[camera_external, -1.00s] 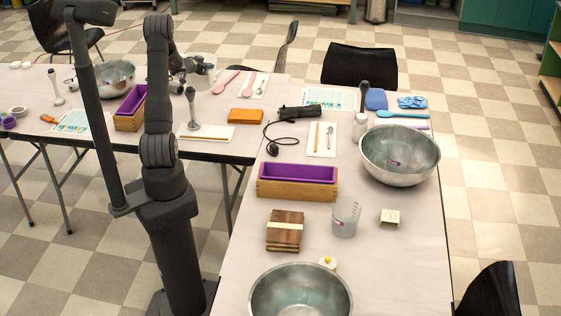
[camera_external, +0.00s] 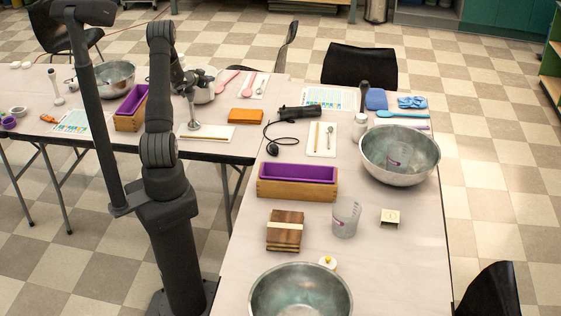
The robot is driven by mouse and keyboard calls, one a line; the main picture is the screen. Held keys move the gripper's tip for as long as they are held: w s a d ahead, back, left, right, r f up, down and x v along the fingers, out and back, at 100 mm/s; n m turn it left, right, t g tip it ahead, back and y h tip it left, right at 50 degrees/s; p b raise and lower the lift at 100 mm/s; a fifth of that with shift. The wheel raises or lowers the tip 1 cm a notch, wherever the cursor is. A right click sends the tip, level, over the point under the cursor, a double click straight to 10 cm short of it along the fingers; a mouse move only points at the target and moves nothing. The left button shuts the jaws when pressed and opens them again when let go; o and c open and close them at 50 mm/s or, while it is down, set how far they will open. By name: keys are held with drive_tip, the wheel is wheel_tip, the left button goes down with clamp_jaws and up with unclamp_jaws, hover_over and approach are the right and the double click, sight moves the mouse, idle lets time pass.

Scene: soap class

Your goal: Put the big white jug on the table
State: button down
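A whitish jug (camera_external: 204,93) is at the left table, just right of my upright arm. My gripper (camera_external: 197,77) is at the jug's upper part, close to its rim. The fingers are small and dark here and overlap the jug, so I cannot tell whether they are open or shut on it. The jug looks upright, low at the table top; its contact with the table is unclear. The left table (camera_external: 88,146) runs behind my arm and joins the front table (camera_external: 399,252). A smaller clear measuring cup (camera_external: 346,218) stands on the front table.
A steel bowl (camera_external: 115,74) is further left. The front table holds a large steel bowl (camera_external: 415,163) and another purple-lined box (camera_external: 297,180).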

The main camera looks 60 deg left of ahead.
drive_tip(key=shift+f, duration=0.55)
idle(0.4)
drive_tip(key=c, duration=1.6)
unclamp_jaws()
drive_tip(key=s+r, duration=0.1)
drive_tip(key=r, duration=0.2)
drive_tip(key=s+d+r, duration=0.1)
drive_tip(key=s+r, duration=0.1)
drive_tip(key=r, duration=0.1)
drive_tip(key=s+r, duration=0.1)
drive_tip(key=r, duration=0.2)
drive_tip(key=shift+s+d, duration=0.15)
drive_tip(key=shift+d, duration=0.05)
drive_tip(key=shift+f, duration=0.1)
